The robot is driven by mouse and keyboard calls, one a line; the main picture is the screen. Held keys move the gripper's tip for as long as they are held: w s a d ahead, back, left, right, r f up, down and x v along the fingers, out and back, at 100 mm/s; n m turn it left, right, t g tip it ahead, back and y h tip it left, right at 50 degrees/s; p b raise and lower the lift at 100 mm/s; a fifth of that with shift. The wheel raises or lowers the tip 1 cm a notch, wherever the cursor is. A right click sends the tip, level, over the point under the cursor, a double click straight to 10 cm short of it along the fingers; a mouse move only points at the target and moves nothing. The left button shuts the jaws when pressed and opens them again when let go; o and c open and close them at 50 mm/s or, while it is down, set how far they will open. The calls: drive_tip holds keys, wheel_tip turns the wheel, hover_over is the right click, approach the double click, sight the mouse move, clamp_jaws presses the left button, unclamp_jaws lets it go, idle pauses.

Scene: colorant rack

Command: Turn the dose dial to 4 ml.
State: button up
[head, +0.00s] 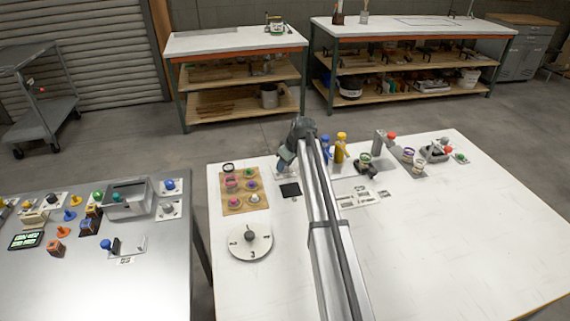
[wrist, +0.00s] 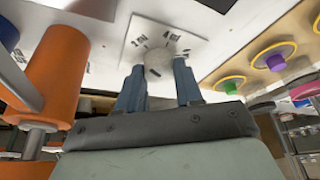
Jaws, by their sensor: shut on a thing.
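A pale round knob (wrist: 158,62) stands at the centre of the plate. My gripper (wrist: 159,82) has a blue-grey finger on each side of the knob and is shut on it. The knob's pointer and present setting cannot be made out.
A wooden board (head: 229,205) with coloured knobs lies close by. An orange cylinder (wrist: 58,75) stands near my gripper in the wrist view. A large numbered disc (head: 268,245) is at the front left. The table's front right (head: 470,240) is clear.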

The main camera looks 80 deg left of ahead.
drive_tip(key=shift+m, duration=0.3)
drive_tip(key=shift+c, duration=0.2)
drive_tip(key=m+t, duration=0.1)
drive_tip(key=m, duration=0.1)
drive_tip(key=m+t, duration=0.1)
drive_tip(key=m, duration=0.2)
drive_tip(key=shift+s+y, duration=0.2)
drive_tip(key=shift+y, duration=0.2)
drive_tip(key=m+t, duration=0.2)
drive_tip(key=m, duration=0.4)
drive_tip(key=shift+s, duration=0.15)
drive_tip(key=shift+t+h, duration=0.3)
drive_tip(key=o, duration=1)
drive_tip(key=shift+o, duration=0.2)
drive_tip(key=v, duration=1.3)
drive_tip(key=shift+r, duration=0.4)
